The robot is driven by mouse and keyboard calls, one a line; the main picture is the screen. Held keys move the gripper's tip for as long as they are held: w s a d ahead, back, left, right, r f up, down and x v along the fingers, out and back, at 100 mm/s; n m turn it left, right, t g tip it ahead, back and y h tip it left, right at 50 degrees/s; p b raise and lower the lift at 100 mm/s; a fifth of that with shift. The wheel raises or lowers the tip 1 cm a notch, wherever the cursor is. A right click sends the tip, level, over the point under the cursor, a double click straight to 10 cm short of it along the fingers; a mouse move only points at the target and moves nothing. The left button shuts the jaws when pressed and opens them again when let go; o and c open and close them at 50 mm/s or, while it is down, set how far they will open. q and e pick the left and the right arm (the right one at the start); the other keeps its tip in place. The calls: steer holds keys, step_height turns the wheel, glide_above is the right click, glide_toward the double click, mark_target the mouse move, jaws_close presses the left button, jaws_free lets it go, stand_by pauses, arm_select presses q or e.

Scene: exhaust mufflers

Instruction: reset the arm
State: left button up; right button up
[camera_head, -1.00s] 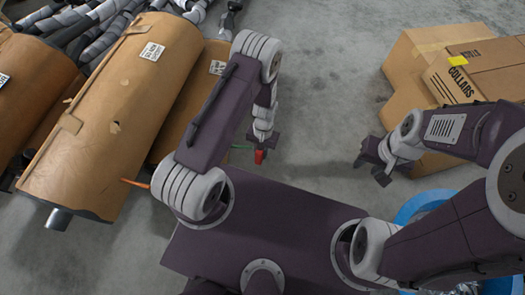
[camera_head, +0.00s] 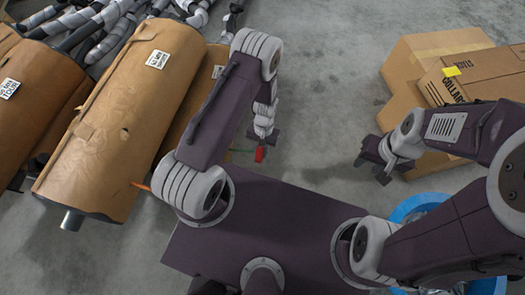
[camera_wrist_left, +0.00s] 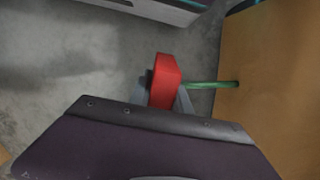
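My left gripper (camera_head: 261,152) hangs at the end of the left arm, above the floor. It is shut on a red object (camera_wrist_left: 164,80), which has a thin green rod (camera_wrist_left: 210,85) reaching to the right in the left wrist view. The red object also shows at the fingertips in the head view (camera_head: 259,155). My right gripper (camera_head: 372,172) is at the right, just left of the cardboard boxes. Its fingers are apart, with nothing seen between them.
Brown paper-wrapped mufflers (camera_head: 115,125) lie at the left, with an orange stick (camera_head: 141,186) beside them. Pipes (camera_head: 95,25) are piled at the top left. Cardboard boxes (camera_head: 430,60) stand at the right, near a blue ring-shaped rim (camera_head: 415,204). Grey floor is clear between.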

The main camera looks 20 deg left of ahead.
arm_select(q)
steer(key=shift+t, duration=0.3)
steer(key=r, duration=0.3)
steer(key=w+r, duration=0.1)
steer(key=shift+w+a+r+p, duration=0.1)
steer(key=shift+a+r+p, duration=0.15)
steer(key=shift+r+p, duration=0.15)
steer(key=shift+w+f, duration=0.1)
steer(key=shift+f, duration=0.2)
steer(key=shift+d, duration=0.2)
arm_select(e)
steer(key=r, duration=0.2)
steer(key=shift+s+a+r, duration=0.2)
steer(key=shift+a+r, duration=0.05)
steer(key=shift+r, duration=0.05)
arm_select(q)
steer(key=shift+d+f, duration=0.1)
